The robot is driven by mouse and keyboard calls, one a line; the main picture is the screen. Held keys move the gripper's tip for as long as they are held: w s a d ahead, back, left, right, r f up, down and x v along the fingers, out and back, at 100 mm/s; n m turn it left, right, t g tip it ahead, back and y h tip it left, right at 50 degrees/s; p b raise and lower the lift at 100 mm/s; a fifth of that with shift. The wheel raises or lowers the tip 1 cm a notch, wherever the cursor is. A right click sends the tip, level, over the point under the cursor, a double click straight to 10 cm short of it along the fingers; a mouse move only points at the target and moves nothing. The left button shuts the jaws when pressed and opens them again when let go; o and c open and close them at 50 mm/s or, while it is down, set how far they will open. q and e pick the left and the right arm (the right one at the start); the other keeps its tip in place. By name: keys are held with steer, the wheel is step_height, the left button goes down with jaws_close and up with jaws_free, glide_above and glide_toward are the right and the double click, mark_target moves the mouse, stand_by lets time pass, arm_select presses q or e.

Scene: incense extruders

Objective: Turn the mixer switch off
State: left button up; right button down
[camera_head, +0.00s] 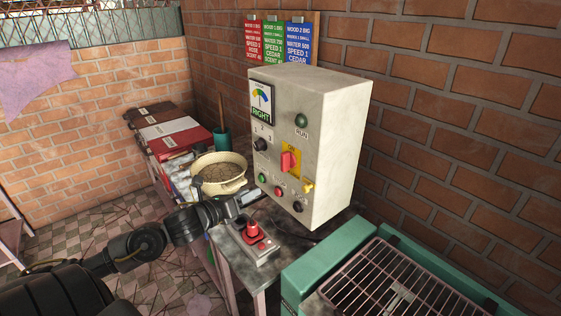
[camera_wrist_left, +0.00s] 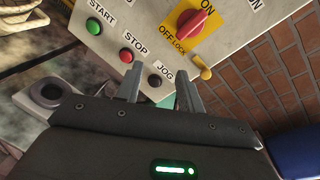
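The mixer switch (camera_head: 289,161) is a red rotary knob on a yellow plate, on the front of a pale control box (camera_head: 334,125). It also shows at the top of the left wrist view (camera_wrist_left: 191,24), where "ON" and "OFF LOCK" are legible. Its handle appears to lie towards "ON". My left gripper (camera_head: 249,196) is in front of the box's lower part, below the switch and apart from it. In the left wrist view my left gripper's fingers (camera_wrist_left: 160,84) are spread with nothing between them; the black JOG button (camera_wrist_left: 155,80) shows behind the gap. My right gripper is out of view.
Green START (camera_wrist_left: 94,26) and red STOP (camera_wrist_left: 126,56) buttons and a small yellow lever (camera_head: 308,187) surround the switch. A bowl of brown grain (camera_head: 222,187) stands left of the box. A red button on a grey base (camera_head: 255,232) sits in front. A green frame with grating (camera_head: 385,275) is at right.

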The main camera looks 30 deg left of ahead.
mark_target(282, 155)
arm_select(q)
step_height(282, 155, up, 7)
steer(key=w+m+t+h, duration=0.1)
steer(key=w+m+h, duration=0.15)
steer(key=m, duration=0.55)
steer(key=shift+h, duration=0.35)
steer(key=p+x, duration=0.1)
steer(key=x, duration=0.2)
steer(key=p+x, duration=0.2)
steer(key=x, duration=0.1)
steer(key=p+x, duration=0.1)
steer(key=x, duration=0.2)
steer(key=shift+w+d+r+p, duration=0.1)
steer(key=shift+w+r+p, duration=0.1)
steer(key=shift+r+p, duration=0.15)
steer(key=shift+w+d+f, duration=0.15)
steer(key=shift+w+f, duration=0.05)
steer(key=shift+w, duration=0.25)
jaws_close()
